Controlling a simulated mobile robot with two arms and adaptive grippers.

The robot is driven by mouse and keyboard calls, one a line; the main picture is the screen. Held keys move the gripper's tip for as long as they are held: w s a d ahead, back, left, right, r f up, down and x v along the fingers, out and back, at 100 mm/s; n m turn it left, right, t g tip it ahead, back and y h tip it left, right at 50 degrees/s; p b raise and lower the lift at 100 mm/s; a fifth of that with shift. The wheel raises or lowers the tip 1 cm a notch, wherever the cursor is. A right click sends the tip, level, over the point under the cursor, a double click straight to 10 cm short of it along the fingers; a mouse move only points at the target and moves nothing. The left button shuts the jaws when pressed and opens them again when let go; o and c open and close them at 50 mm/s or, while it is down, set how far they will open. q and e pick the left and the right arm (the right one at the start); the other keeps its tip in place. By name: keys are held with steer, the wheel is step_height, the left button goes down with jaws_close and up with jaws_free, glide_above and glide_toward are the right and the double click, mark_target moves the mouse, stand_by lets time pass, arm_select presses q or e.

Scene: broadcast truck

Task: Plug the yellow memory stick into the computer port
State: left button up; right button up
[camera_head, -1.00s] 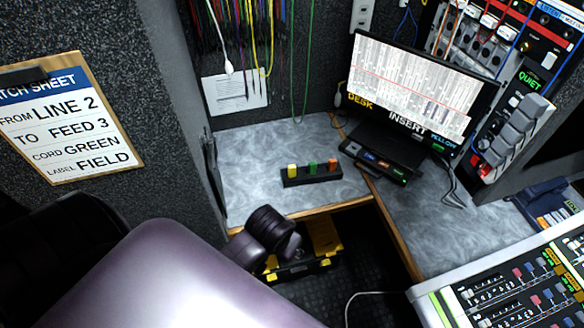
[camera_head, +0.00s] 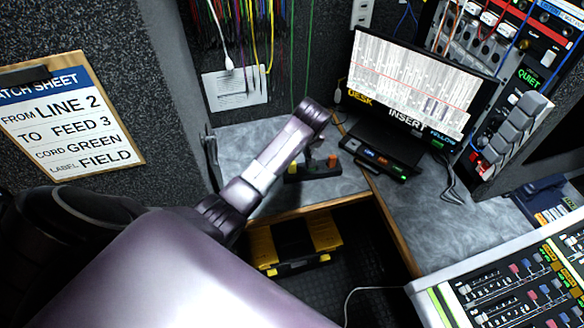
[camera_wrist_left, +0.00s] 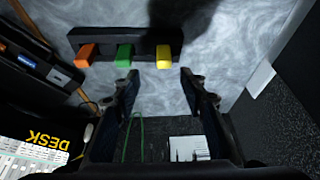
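The yellow memory stick (camera_wrist_left: 165,56) stands at one end of a black holder (camera_wrist_left: 118,37) in the left wrist view, beside a green stick (camera_wrist_left: 124,54) and an orange stick (camera_wrist_left: 87,52). My left gripper (camera_wrist_left: 159,80) is open and empty, its fingers spread to either side of the yellow stick's line, apart from it. In the head view my left arm covers part of the holder (camera_head: 300,177); the orange stick (camera_head: 332,160) shows. A black port unit (camera_head: 380,160) with a small blue light lies below the screen. My right gripper is not in view.
The monitor (camera_head: 415,85) reads "DESK INSERT YELLOW". A keyboard-like grey block (camera_head: 510,130) and a mixing panel (camera_head: 520,280) stand at the right. A yellow and black toolbox (camera_head: 295,245) sits under the desk. The desk's right part (camera_head: 420,225) is mostly clear.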

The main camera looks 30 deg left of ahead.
mark_target(292, 169)
arm_select(q)
steer(key=x, duration=0.3)
steer(key=p+x, duration=0.1)
steer(key=x, duration=0.1)
steer(key=shift+s+a+f, duration=0.1)
steer(key=shift+s+a, duration=0.15)
steer(key=shift+s, duration=0.1)
steer(key=shift+w+a+f, duration=0.15)
steer(key=shift+f, duration=0.4)
steer(key=shift+c, duration=0.3)
steer(key=c, duration=0.9)
